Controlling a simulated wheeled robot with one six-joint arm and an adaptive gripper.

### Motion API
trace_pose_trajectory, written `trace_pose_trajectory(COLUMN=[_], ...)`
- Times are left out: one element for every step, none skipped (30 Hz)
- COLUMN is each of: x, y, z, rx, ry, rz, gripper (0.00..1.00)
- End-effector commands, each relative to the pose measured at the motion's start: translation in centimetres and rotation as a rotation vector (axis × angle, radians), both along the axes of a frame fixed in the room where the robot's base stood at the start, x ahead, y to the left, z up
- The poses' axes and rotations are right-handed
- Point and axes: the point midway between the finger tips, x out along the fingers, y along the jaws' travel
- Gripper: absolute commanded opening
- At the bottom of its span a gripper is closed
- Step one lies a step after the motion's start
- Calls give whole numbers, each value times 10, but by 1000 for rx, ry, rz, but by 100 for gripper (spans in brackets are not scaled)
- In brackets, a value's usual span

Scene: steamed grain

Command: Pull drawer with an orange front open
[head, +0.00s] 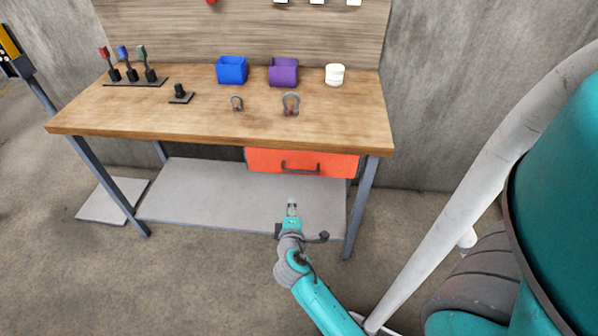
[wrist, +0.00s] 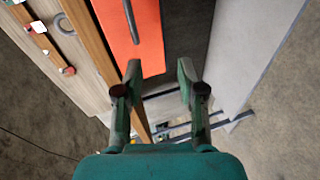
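The drawer with an orange front (head: 330,163) sits under the right part of the wooden tabletop and looks shut. Its dark bar handle (head: 300,168) is on the middle of the front. My gripper (head: 291,205) is below and in front of the drawer in the head view, apart from the handle. In the wrist view the orange front (wrist: 137,50) and the handle (wrist: 131,20) show at the top, beyond the fingers. My gripper (wrist: 160,75) is open there, with nothing between its two fingers.
The workbench (head: 200,120) carries a blue bin (head: 232,70), a purple bin (head: 283,72), a white round container (head: 335,75), two shackles and a rack of coloured-handled tools. A grey lower shelf (head: 220,195) lies beneath. A metal leg (head: 360,210) stands right of the drawer.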

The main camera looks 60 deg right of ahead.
Motion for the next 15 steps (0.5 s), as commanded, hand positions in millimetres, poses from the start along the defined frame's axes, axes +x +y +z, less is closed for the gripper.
trace_pose_trajectory(x=[5, 6, 8, 9, 9, 10, 11, 11, 11, 12, 13, 15, 16, 17, 19], y=[-15, -22, -30, -35, -39, -44, -47, -49, -52, -54, -56, -60, -63, -67, -73], z=[8, 12, 16, 19, 21, 24, 25, 26, 26, 26, 26, 26, 25, 24, 23], rx=[-30, -46, -62, -74, -83, -93, -98, -102, -105, -107, -107, -108, -108, -107, -107], ry=[14, 25, 36, 43, 49, 56, 60, 64, 66, 67, 68, 67, 67, 66, 67], rz=[-34, -52, -72, -86, -97, -108, -115, -121, -126, -127, -128, -128, -129, -130, -130], gripper=[39, 39, 39, 39, 39, 39, 39, 39, 39, 39, 39, 39, 39, 39, 39])
